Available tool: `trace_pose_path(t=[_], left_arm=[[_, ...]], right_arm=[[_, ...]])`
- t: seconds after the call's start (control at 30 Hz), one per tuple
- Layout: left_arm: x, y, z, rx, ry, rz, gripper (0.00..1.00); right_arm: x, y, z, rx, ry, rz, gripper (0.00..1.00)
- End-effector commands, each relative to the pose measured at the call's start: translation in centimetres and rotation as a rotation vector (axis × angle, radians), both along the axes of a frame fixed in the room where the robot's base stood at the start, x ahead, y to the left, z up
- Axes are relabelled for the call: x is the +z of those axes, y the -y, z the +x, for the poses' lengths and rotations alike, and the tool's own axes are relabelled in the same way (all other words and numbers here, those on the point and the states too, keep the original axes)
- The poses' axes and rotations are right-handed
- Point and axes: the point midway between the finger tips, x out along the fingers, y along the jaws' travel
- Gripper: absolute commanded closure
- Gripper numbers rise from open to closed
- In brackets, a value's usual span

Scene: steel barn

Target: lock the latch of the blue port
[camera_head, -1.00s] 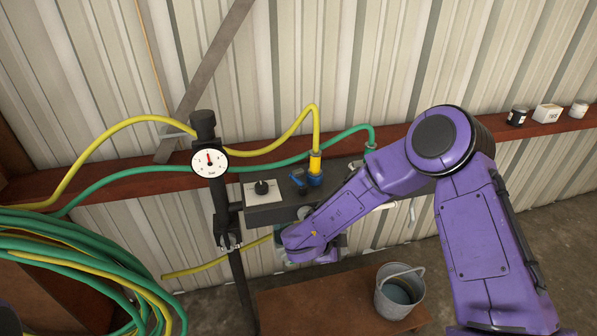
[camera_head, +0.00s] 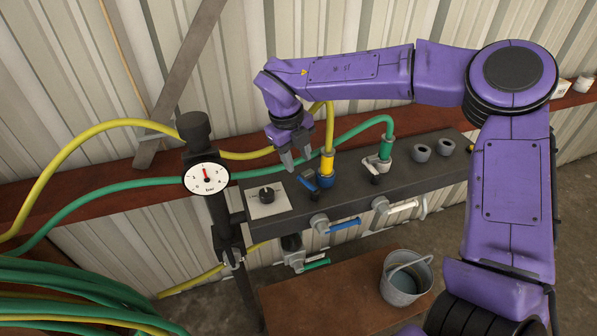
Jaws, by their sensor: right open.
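The blue port (camera_head: 326,180) is a blue collar on top of the dark manifold, with the yellow hose's end fitting (camera_head: 327,163) standing upright in it. Its latch, a small blue lever (camera_head: 308,184), sits just left of the collar and slants up to the left. My right gripper (camera_head: 296,160) points down, open and empty, just above and behind the lever. I cannot tell whether the fingertips touch it. My left gripper is not in view.
The dark manifold (camera_head: 430,185) also bears a green port (camera_head: 385,152) with a green hose, two empty grey ports, a knob plate (camera_head: 268,199) and front valves with blue and white handles. A gauge (camera_head: 206,178) stands left. A bucket (camera_head: 405,284) sits on a wooden bench (camera_head: 335,282).

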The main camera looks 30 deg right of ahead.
Motion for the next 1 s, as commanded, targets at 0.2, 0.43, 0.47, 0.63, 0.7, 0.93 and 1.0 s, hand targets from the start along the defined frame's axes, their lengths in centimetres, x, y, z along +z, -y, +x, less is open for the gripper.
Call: trace_pose_path(t=[0.2, 0.43, 0.47, 0.63, 0.7, 0.93, 1.0], left_arm=[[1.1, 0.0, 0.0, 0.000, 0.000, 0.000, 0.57], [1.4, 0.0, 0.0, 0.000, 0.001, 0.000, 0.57], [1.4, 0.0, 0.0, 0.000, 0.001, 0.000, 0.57], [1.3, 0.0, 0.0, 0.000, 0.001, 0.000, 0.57], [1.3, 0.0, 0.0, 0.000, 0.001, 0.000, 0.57], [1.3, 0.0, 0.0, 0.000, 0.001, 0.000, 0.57], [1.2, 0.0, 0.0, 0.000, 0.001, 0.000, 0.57]], right_arm=[[-4.7, 1.6, -0.3, -0.011, -0.005, 0.000, 0.58], [-7.4, 1.9, -0.1, -0.005, -0.001, -0.002, 0.58], [-7.5, 1.9, -0.1, -0.005, 0.000, -0.002, 0.58], [-7.7, 1.9, 0.0, -0.005, 0.001, -0.002, 0.58], [-7.7, 1.9, 0.0, -0.005, 0.001, -0.003, 0.61], [-7.7, 1.9, 0.0, -0.004, 0.001, -0.003, 1.00], [-7.7, 2.0, 0.0, -0.028, 0.002, -0.003, 1.00]])
